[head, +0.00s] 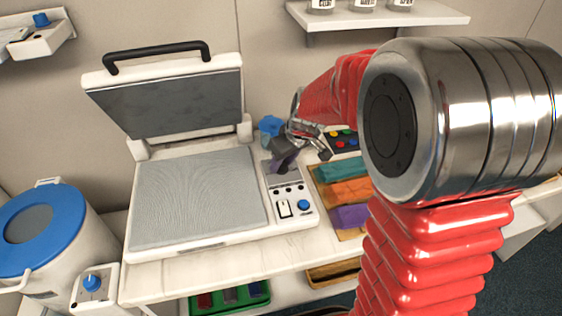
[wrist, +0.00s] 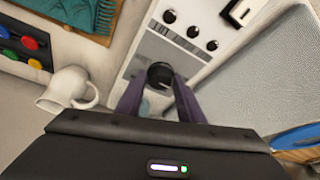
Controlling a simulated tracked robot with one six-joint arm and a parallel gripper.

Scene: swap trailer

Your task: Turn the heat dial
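In the wrist view, a larger dark round dial (wrist: 160,75) sits at the panel's end beyond a grey slotted strip. My gripper (wrist: 158,90) has its two purple fingers apart, one on each side of this dial; I cannot tell whether they touch it. In the head view, my gripper (head: 285,163) is over the panel's far end and hides the dial.
The press lid (head: 170,100) stands open behind its grey bed (head: 195,195). Folded teal, orange and purple cloths (head: 348,192) lie to the right. A white mug (wrist: 68,88) is near my gripper. A blue-lidded pot (head: 40,230) stands at left; a shelf (head: 375,18) hangs above.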

